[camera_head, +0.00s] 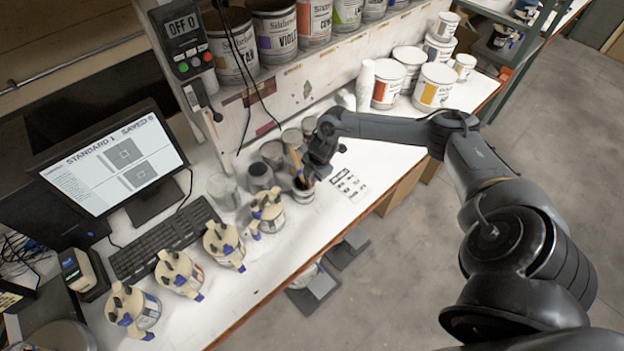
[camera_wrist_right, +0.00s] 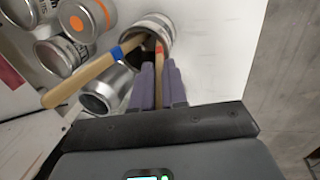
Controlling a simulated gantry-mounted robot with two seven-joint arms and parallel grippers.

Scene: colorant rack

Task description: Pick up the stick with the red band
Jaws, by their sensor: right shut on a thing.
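The stick with the red band (camera_wrist_right: 159,76) is wooden and stands in a metal can (camera_wrist_right: 166,24). In the right wrist view it runs between the two purple-grey fingers of my right gripper (camera_wrist_right: 159,88), which are shut on it. Its lower end is inside the can. A second wooden stick, with a blue band (camera_wrist_right: 88,78), leans out of the same can to the left. In the head view, my right gripper (camera_head: 313,172) is low over the can (camera_head: 303,193), and its fingers are hard to make out. My left gripper is not in view.
Several metal cans (camera_head: 260,177) stand close to the left of and behind the stick can. Pump-topped cans (camera_head: 225,245) line the bench by the keyboard (camera_head: 165,240). A printed sheet (camera_head: 348,184) lies to the right. Bare bench (camera_head: 385,150) extends beyond it.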

